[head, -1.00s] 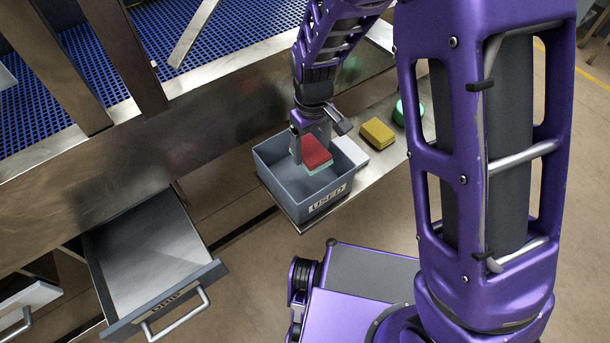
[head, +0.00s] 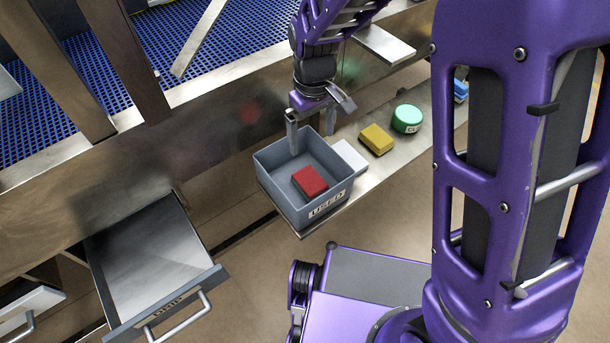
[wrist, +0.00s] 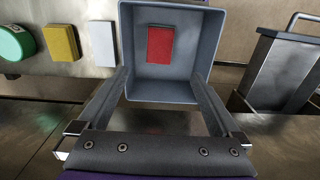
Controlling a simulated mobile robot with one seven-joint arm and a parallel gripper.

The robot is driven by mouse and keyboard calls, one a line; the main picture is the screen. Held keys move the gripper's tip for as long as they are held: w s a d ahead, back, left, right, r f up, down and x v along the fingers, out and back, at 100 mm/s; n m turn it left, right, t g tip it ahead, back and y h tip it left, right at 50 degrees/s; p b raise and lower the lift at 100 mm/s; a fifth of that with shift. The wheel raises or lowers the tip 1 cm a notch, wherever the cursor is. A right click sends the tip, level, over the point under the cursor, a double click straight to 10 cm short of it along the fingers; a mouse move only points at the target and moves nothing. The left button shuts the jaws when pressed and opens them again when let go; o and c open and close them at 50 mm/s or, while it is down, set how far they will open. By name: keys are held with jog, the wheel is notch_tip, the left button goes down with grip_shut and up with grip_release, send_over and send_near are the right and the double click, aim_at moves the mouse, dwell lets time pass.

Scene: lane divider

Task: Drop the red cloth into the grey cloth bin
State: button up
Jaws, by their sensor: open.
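The red cloth (head: 309,182) is a small folded block lying on the floor of the grey cloth bin (head: 274,188), near its front wall. The bin is an open box with a label reading "USED". In the wrist view the red cloth (wrist: 160,45) lies inside the bin (wrist: 213,40), apart from my fingers. My gripper (head: 311,138) is open and empty, above the back part of the bin. Its fingers also show in the wrist view (wrist: 160,100), spread wide on either side of the bin's near edge.
A white block (head: 349,157), a yellow block (head: 376,139) and a green round container (head: 407,118) stand on the metal ledge right of the bin. An open metal drawer (head: 150,260) juts out at lower left. A blue mesh belt (head: 50,110) runs behind.

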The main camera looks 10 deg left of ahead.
notch_tip(320, 180, up, 11)
jog(key=p, duration=0.1)
dwell(0.5)
